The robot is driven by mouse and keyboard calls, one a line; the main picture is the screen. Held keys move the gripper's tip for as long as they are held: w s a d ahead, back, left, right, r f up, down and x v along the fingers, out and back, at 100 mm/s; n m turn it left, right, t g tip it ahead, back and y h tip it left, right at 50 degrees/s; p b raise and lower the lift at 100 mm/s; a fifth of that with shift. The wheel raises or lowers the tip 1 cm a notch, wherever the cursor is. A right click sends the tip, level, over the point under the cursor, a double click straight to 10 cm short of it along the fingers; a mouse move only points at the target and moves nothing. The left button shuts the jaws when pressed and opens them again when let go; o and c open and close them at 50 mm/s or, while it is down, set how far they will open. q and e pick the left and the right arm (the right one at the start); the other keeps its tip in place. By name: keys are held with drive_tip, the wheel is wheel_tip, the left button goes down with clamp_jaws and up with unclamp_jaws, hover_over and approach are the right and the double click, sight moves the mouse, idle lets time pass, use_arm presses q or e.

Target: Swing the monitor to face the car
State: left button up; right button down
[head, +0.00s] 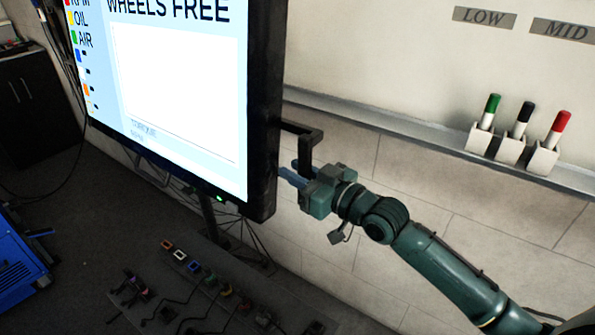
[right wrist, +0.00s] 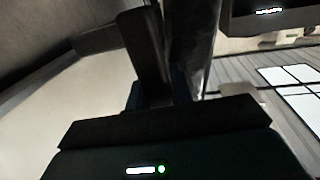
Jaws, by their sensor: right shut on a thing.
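The monitor (head: 175,85) fills the upper left of the head view, its lit screen turned toward the left and front. It reads "WHEELS FREE". A dark bracket-shaped handle (head: 308,135) sticks out from its right edge. My right gripper (head: 292,173) is shut on this handle, at its lower part beside the monitor's edge. In the right wrist view, a dark upright bar (right wrist: 145,55) stands between the fingers, which are mostly in shadow. My left gripper is not in view. No car can be made out for certain.
A shelf rail (head: 400,130) on the right wall holds green, black and red markers in white holders (head: 510,149). Below the monitor is a dark panel (head: 215,300) with several small coloured parts and cables. A blue machine (head: 20,260) stands at the left, near a dark cabinet (head: 35,100).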

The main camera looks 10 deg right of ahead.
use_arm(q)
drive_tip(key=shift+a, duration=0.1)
use_arm(e)
drive_tip(key=shift+d+r, duration=0.1)
drive_tip(key=c, duration=1.7)
unclamp_jaws()
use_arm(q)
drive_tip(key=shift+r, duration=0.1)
use_arm(e)
drive_tip(key=o, duration=0.4)
drive_tip(key=shift+s+d+f, duration=0.2)
drive_tip(key=shift+s, duration=0.25)
use_arm(q)
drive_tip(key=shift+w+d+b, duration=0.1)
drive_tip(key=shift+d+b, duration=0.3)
drive_tip(key=shift+b, duration=0.5)
use_arm(e)
drive_tip(key=shift+v, duration=6.1)
drive_tip(key=shift+r, duration=0.15)
